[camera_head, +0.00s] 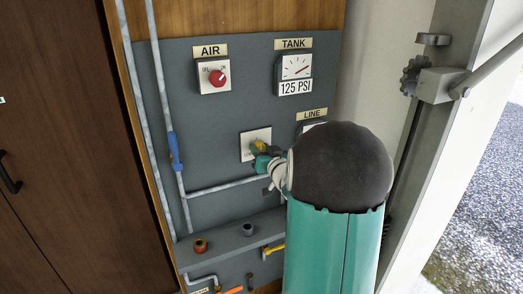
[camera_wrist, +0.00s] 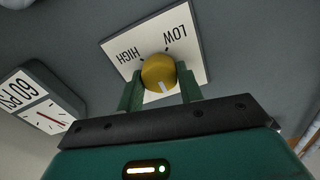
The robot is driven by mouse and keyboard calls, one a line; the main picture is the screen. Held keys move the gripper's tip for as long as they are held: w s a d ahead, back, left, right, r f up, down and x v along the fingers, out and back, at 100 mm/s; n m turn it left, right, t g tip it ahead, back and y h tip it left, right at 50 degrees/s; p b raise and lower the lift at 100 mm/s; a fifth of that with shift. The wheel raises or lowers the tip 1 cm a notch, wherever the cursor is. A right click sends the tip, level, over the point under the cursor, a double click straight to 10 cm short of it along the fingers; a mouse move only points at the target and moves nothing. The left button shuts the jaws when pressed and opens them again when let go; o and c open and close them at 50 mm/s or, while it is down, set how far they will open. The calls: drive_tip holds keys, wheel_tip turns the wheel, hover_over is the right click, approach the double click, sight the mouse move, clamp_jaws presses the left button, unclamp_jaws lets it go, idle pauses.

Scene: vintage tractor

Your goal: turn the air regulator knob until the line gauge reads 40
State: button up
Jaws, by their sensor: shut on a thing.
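The yellow regulator knob (camera_wrist: 158,72) sits on a white plate marked HIGH and LOW (camera_wrist: 190,36) in the wrist view. My gripper (camera_wrist: 160,88) is shut on the knob, one green finger on each side. The knob's white mark points toward my gripper, away from the HIGH and LOW labels. The line gauge (camera_wrist: 45,108) at the left of the wrist view reads 60 PSI and appears upside down, with a red needle. In the head view, the LINE label (camera_head: 311,114) shows, but my arm hides most of the gauge below it.
On the grey panel (camera_head: 180,80) are a red AIR switch (camera_head: 217,77) and a TANK gauge (camera_head: 295,67) reading 125 PSI. A ledge (camera_head: 222,243) with small fittings lies below. A metal post and bracket stand at the right.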

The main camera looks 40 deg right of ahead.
drive_tip(key=shift+n, duration=0.3)
drive_tip(key=n, duration=0.3)
drive_tip(key=shift+a, duration=0.1)
drive_tip(key=shift+n, duration=2.5)
drive_tip(key=shift+f, duration=0.1)
drive_tip(key=o, duration=1)
